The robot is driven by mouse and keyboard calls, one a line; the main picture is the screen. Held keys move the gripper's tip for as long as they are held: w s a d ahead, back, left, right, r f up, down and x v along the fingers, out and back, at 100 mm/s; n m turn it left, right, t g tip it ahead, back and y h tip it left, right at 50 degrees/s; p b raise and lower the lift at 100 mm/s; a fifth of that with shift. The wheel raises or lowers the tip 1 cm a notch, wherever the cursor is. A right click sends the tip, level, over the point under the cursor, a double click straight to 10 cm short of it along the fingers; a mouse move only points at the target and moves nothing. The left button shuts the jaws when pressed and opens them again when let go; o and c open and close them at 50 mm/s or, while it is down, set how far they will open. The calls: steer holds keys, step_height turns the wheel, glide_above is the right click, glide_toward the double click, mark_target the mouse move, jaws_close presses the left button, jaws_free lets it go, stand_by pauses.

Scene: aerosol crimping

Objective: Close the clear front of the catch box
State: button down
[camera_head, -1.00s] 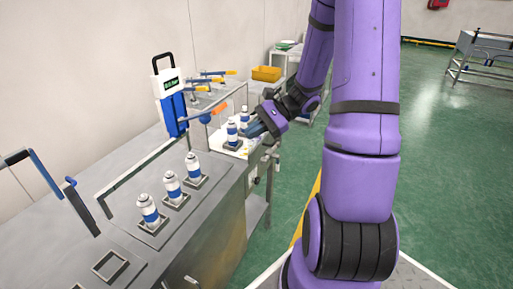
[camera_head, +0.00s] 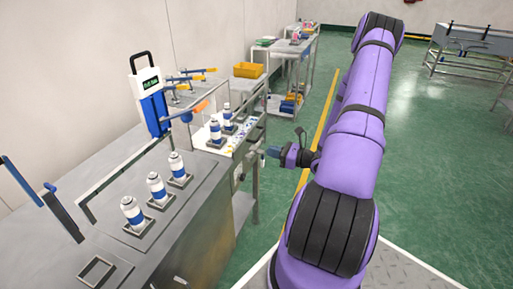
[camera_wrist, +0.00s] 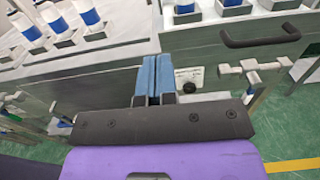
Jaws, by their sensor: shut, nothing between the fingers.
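My gripper (camera_head: 273,152) is held out over the floor to the right of the bench, apart from it. Its blue fingers are closed together and empty in the wrist view (camera_wrist: 155,78). They point at the bench's front side, where a grey panel with a dark bar handle (camera_wrist: 262,36) shows to the upper right. In the head view, a box-like station with a white, speckled bed (camera_head: 204,137) stands at the bench's far end. White and blue cans (camera_head: 215,131) stand in holders there. I cannot clearly make out the clear front or its position.
Three cans in holders (camera_head: 157,188) stand on the nearer bench. A blue lever press with a display (camera_head: 150,92) rises behind. The green floor (camera_head: 285,197) right of the bench is free.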

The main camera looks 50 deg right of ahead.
mark_target(234, 142)
steer(key=x, duration=1.3)
steer(key=shift+w+a, duration=0.1)
steer(key=shift+w+a+r, duration=0.1)
steer(key=shift+w, duration=0.05)
steer(key=x, duration=1.8)
steer(key=shift+w, duration=0.15)
steer(key=shift+w+a+r, duration=0.1)
steer(key=shift+w+r, duration=0.05)
steer(key=shift+w+a+r, duration=0.1)
